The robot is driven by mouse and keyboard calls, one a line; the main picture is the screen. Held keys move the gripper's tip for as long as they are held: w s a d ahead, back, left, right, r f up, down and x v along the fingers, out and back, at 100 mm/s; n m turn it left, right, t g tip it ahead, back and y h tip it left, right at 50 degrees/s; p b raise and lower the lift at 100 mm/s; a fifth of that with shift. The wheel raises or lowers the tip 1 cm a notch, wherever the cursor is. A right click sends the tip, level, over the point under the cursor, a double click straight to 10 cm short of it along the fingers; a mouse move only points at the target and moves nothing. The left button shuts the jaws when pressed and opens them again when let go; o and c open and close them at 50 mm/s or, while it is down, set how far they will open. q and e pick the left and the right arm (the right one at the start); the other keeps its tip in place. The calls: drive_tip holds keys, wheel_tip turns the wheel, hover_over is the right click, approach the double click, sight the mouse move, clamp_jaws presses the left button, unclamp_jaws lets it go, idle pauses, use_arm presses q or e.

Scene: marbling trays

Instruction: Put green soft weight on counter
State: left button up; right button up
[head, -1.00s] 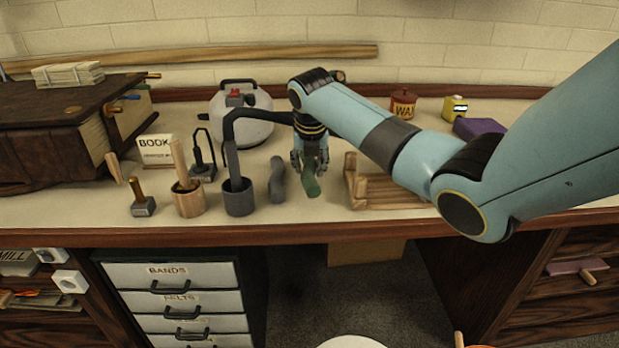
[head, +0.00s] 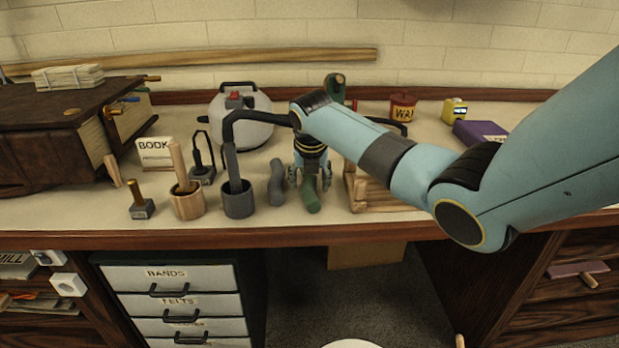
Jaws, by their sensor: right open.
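The green soft weight (head: 312,196) lies on the counter (head: 340,222) near its front edge, between a grey soft weight and a wooden rack. My right gripper (head: 309,180) is open just above and around the back end of the green weight, with one finger on each side. The gripper hides the weight's far end, and I cannot tell whether a finger still touches it. My left gripper is not in view.
The grey soft weight (head: 277,184) lies close left, beside a dark pot (head: 238,203). The wooden rack (head: 384,205) stands close right. A kettle (head: 252,132) and a dark green upright object (head: 334,86) are behind. The counter's front strip is bare.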

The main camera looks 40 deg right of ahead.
drive_tip(key=p+v, duration=0.2)
drive_tip(key=v, duration=1)
drive_tip(key=shift+r, duration=0.15)
